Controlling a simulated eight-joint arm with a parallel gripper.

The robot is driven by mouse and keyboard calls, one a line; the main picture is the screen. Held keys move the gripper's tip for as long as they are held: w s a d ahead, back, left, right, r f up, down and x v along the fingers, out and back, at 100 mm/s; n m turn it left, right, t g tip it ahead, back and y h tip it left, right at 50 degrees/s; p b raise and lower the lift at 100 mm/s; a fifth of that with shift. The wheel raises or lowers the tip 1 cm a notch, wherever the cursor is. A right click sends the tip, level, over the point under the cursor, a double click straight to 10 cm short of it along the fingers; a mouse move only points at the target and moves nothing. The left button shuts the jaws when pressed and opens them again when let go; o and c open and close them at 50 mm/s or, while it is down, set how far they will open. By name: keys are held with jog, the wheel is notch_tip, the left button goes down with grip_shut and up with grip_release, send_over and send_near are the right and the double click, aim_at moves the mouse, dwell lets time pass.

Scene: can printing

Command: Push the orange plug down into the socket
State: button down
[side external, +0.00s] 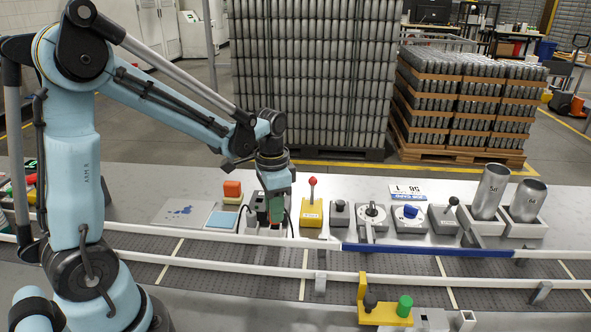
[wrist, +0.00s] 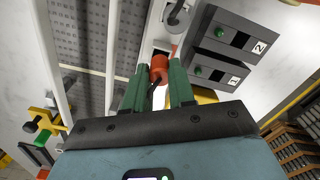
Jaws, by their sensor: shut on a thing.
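My gripper (side external: 276,212) points down at the left part of the row of devices on the bench. In the wrist view its two green fingers (wrist: 158,90) are shut on the orange plug (wrist: 159,67), with a black cord at it. In the side view only a small orange-red bit of the plug (side external: 275,226) shows below the fingertips. The socket under the plug is mostly hidden, so I cannot tell whether the plug is in it or just above it. Two dark grey units marked 2 (wrist: 233,37) and 1 (wrist: 214,70), each with a green light, stand beside the plug.
A yellow box with a red-knobbed lever (side external: 312,206) stands close to the right of my gripper. A white conveyor rail (side external: 190,234) runs in front. Two metal cans (side external: 490,190) stand right.

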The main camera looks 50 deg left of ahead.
notch_tip(320, 180, up, 2)
jog(key=shift+r, duration=0.2)
jog(key=s+d+r, duration=0.4)
jog(key=d+r, duration=0.3)
jog(key=d, duration=0.3)
jog(key=w+a+n, duration=0.3)
jog(key=w+a, duration=0.2)
jog(key=a, duration=0.3)
jog(key=w+a+n, duration=0.3)
jog(key=w+a, duration=0.2)
jog(key=a, duration=0.3)
jog(key=shift+f, duration=0.25)
jog(key=shift+f, duration=0.1)
jog(key=shift+f, duration=2.85)
jog(key=shift+f, duration=1.8)
